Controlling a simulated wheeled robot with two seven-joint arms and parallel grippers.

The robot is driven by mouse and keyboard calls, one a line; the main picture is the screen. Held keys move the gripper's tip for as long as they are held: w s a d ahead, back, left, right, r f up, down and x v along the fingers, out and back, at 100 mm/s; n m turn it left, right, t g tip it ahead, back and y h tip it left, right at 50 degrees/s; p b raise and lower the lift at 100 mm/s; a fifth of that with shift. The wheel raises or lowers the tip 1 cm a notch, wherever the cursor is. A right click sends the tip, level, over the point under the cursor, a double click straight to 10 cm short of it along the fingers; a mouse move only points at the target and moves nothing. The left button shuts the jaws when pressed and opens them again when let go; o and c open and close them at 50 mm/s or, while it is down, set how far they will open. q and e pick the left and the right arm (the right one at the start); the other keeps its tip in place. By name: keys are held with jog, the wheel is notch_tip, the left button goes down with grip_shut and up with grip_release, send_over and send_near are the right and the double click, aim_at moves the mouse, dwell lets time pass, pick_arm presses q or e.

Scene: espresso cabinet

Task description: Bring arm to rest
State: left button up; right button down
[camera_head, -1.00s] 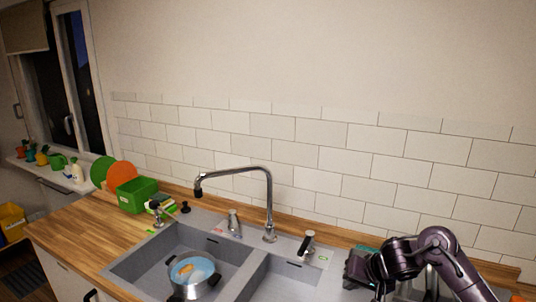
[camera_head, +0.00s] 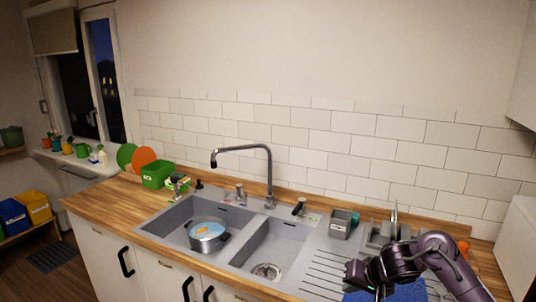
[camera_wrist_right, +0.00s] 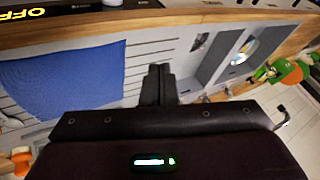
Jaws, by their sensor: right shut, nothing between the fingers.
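My right arm comes in from the lower right in the head view, and its dark purple gripper (camera_head: 356,273) hangs over the drainer side of the sink unit. In the right wrist view the two black fingers (camera_wrist_right: 158,84) are together with nothing between them. A blue cloth (camera_head: 400,291) lies under and beside the arm. It also shows in the right wrist view (camera_wrist_right: 65,80) to the left of the fingers. My left gripper is in neither view.
The grey double sink (camera_head: 166,224) holds a pot (camera_head: 208,238) in its left basin. A tall faucet (camera_head: 269,170) stands behind it. A small grey container (camera_head: 340,224) and a dish rack (camera_head: 378,238) stand near my right arm. A green box (camera_head: 157,174) is at the counter's left.

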jog(key=s+a+f+n+g+y+b, duration=0.15)
jog(key=s+f, duration=0.35)
jog(key=f, duration=1.4)
jog(key=s+a+f+t+h+b, duration=0.1)
jog(key=s+f+b, duration=0.3)
jog(key=f, duration=1.5)
jog(key=s+d+f+n+g+h+b, duration=0.1)
jog(key=s+d+f+g+h, duration=0.1)
jog(key=s+f, duration=1.7)
pick_arm(q)
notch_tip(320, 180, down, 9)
jog(key=b, duration=0.1)
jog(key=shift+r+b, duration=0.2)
jog(key=shift+b, duration=0.15)
pick_arm(e)
jog(key=s+d+f+n+g+h, duration=0.1)
jog(key=s+f, duration=0.2)
jog(key=s, duration=0.8)
jog(key=s+d+f+n+g+h, duration=0.1)
jog(key=s+f, duration=0.1)
jog(key=s, duration=1)
jog(key=shift+d+f+n, duration=0.2)
jog(key=shift+f+n, duration=0.15)
jog(key=shift+f, duration=0.05)
